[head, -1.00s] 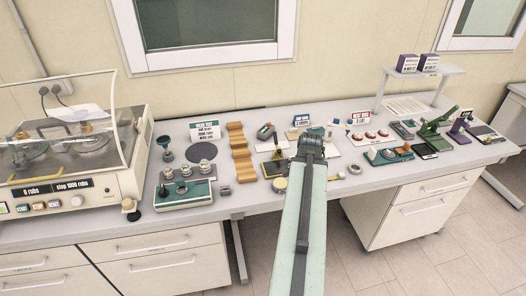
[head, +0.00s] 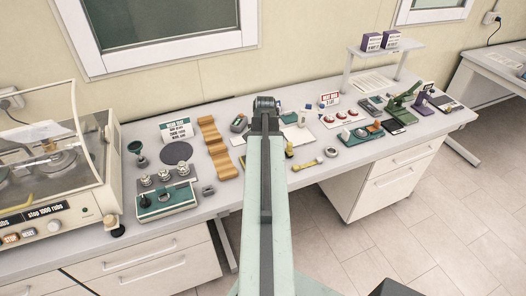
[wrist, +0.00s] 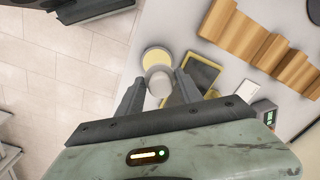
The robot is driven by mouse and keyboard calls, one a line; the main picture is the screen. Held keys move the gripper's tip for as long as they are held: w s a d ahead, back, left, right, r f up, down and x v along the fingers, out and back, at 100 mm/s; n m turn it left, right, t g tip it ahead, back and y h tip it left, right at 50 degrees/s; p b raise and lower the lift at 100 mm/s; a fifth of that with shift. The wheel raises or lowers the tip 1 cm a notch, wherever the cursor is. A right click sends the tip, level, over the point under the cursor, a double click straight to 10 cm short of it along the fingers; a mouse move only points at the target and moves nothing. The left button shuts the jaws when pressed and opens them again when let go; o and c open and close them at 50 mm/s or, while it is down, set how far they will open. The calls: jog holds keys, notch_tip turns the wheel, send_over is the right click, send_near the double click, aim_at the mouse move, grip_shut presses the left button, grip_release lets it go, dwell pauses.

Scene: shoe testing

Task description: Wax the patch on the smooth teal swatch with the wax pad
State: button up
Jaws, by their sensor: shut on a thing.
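My gripper (wrist: 160,78) is shut on a pale grey round piece (wrist: 159,84), probably the wax pad, seen from above between the fingertips. A round tin with a yellow face (wrist: 156,60) is right beside it, partly overlapped by the piece in this view. I cannot tell whether the two touch. In the head view my own arm hides the fingertips and the held piece. I cannot make out the smooth teal swatch or its patch for certain in either view.
A dark plate with a yellow frame (wrist: 203,74) lies right of the fingers. A teal tray (head: 350,141) and red-dotted card (head: 341,117) stand right. The bench front edge is near.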

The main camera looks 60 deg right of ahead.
jog(key=shift+s+a+f+b, duration=0.15)
jog(key=shift+f+b, duration=0.25)
jog(key=shift+f, duration=0.05)
notch_tip(320, 180, down, 5)
jog(key=b, duration=0.5)
jog(key=shift+f, duration=0.2)
jog(key=shift+f+b, duration=0.5)
jog(key=shift+b, duration=0.2)
dwell(1.1)
notch_tip(320, 180, up, 7)
jog(key=p, duration=0.7)
jog(key=shift+r, duration=0.1)
